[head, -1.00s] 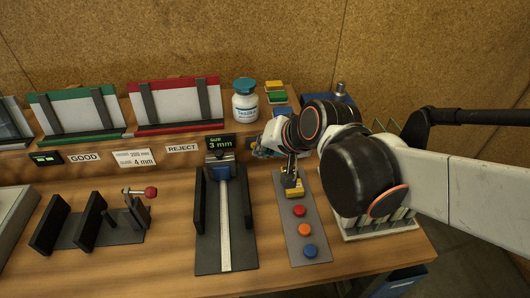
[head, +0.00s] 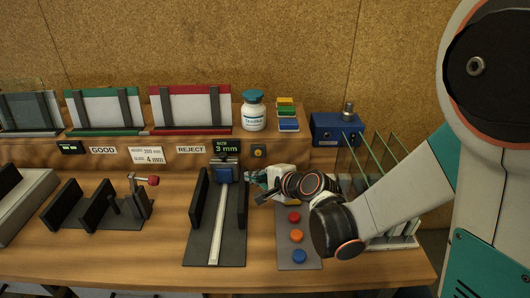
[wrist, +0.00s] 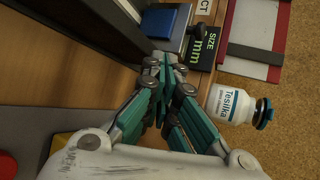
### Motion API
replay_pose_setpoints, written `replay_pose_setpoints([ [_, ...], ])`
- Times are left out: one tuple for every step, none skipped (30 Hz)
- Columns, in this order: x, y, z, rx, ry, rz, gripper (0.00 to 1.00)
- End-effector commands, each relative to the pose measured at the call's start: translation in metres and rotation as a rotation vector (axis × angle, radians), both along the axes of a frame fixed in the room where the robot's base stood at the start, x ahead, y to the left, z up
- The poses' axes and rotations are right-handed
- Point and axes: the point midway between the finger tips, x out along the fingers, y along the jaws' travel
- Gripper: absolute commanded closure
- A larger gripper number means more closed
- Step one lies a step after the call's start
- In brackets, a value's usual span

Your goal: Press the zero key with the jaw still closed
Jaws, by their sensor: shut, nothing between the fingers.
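My gripper (head: 254,178) is shut and empty, with teal fingers, just right of the measuring gauge (head: 215,251) and its blue slide (head: 226,173). A small dark box with a round orange-yellow button (head: 258,151) is on the shelf front, right of the "SIZE 3 mm" display (head: 226,147); I cannot read a zero mark on it. The fingertips are a little below that button and look apart from it. In the wrist view the closed fingertips (wrist: 160,68) point toward the shelf front near the display (wrist: 207,42); the button is hidden there.
A button panel (head: 284,262) with red, orange and blue buttons lies right of the gauge, its far end hidden behind my arm. A white bottle (head: 253,112) stands on the shelf above. Glass panes in a rack (head: 400,242) are right of my arm.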

Motion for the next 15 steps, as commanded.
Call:
replay_pose_setpoints([
  [0.0022, 0.0024, -0.0057, 0.019, 0.004, -0.005, 1.00],
  [0.0029, 0.0034, -0.0073, 0.030, 0.008, -0.009, 1.00],
  [0.0041, 0.0047, -0.0090, 0.042, 0.012, -0.013, 1.00],
  [0.0047, 0.0053, -0.0099, 0.048, 0.014, -0.016, 1.00],
  [0.0050, 0.0058, -0.0107, 0.054, 0.015, -0.017, 1.00],
  [0.0051, 0.0062, -0.0113, 0.058, 0.017, -0.018, 1.00],
  [0.0051, 0.0064, -0.0116, 0.060, 0.017, -0.019, 1.00],
  [0.0051, 0.0065, -0.0117, 0.062, 0.018, -0.019, 1.00],
  [0.0050, 0.0066, -0.0117, 0.063, 0.018, -0.019, 1.00],
  [0.0051, 0.0066, -0.0116, 0.063, 0.018, -0.019, 1.00],
  [0.0050, 0.0065, -0.0115, 0.062, 0.019, -0.019, 1.00],
  [0.0050, 0.0065, -0.0114, 0.062, 0.019, -0.019, 1.00],
  [0.0050, 0.0065, -0.0114, 0.062, 0.018, -0.019, 1.00],
  [0.0050, 0.0065, -0.0114, 0.062, 0.018, -0.019, 1.00],
  [0.0050, 0.0065, -0.0114, 0.062, 0.018, -0.019, 1.00],
])
